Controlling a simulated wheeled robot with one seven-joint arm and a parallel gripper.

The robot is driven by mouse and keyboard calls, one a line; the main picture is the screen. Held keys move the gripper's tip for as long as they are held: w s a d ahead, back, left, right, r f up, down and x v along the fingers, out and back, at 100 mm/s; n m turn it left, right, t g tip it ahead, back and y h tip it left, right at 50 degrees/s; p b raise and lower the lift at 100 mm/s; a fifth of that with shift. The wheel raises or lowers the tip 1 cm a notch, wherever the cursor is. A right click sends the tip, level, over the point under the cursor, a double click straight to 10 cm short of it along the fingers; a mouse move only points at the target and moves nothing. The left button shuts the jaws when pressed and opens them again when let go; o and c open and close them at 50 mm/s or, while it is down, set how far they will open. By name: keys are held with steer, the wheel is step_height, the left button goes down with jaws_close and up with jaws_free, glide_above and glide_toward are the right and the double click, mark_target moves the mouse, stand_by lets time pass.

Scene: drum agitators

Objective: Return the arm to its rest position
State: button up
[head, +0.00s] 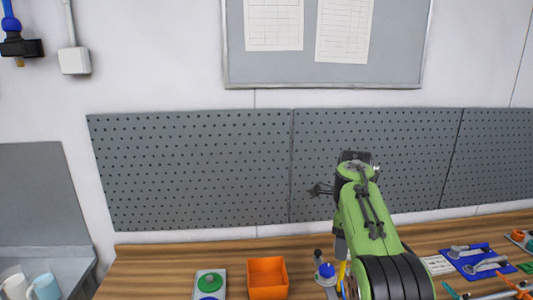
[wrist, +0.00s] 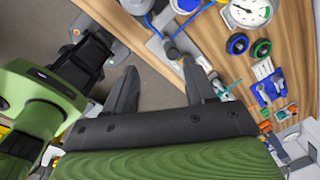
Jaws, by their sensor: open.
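My green arm (head: 365,215) rises over the workbench at right of centre in the head view and is bent at a joint in front of the pegboard. My gripper (wrist: 160,82) shows in the wrist view with its two dark fingers spread apart and nothing between them. The wooden bench top (head: 150,262) lies below it, and the fingers look apart from everything on it. In the head view the arm hides part of the bench and pegboard.
The pegboard (head: 200,170) stands behind the bench. An orange bin (head: 267,280), a green-buttoned box (head: 209,282), a blue-topped part (head: 325,271) and a blue tool tray (head: 460,262) stand on the bench. A gauge (wrist: 248,12) shows in the wrist view. Mugs (head: 45,287) stand at left.

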steer(key=s+r+n+t+b, duration=0.2)
steer(key=s+n+t+b, duration=0.15)
steer(key=s+n, duration=1.1)
steer(key=s+a+f+n+b, duration=0.1)
steer(key=s+f+n, duration=0.3)
steer(key=s, duration=0.5)
steer(key=s+a+f+n+t+b, duration=0.1)
steer(key=s+a+f+n+b, duration=0.1)
steer(key=s+f+n, duration=0.3)
steer(key=s+f, duration=0.2)
steer(key=s, duration=0.2)
steer(key=shift+s+a, duration=0.3)
